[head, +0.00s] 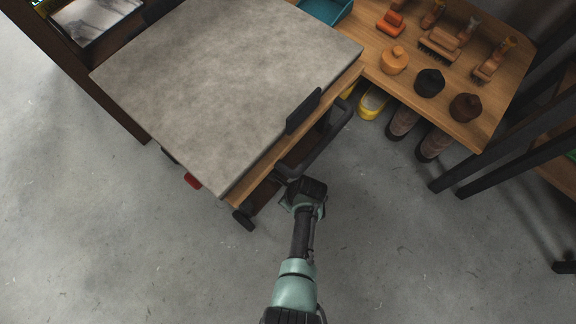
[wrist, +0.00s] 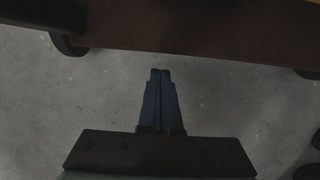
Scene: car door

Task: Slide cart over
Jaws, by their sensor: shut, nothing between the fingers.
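The cart (head: 230,75) has a grey stone-like top, a wooden edge and dark caster wheels, and stands at the upper middle of the head view. A black bar handle (head: 322,140) sticks out from its near right side. My gripper (head: 288,178) is at the cart's near side, close to the handle; in the head view I cannot tell whether it touches. In the wrist view my gripper's blue-grey fingers (wrist: 161,75) are together and empty, over bare floor. The cart's brown lower part (wrist: 200,30) with a wheel (wrist: 68,44) lies just beyond the fingertips.
A wooden table (head: 490,100) with brushes and knobbed pieces stands at the right, with boots (head: 403,122) beneath it. Dark metal legs (head: 500,150) stand at far right. A brown shelf (head: 75,65) is at the upper left. The concrete floor (head: 130,240) in front is clear.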

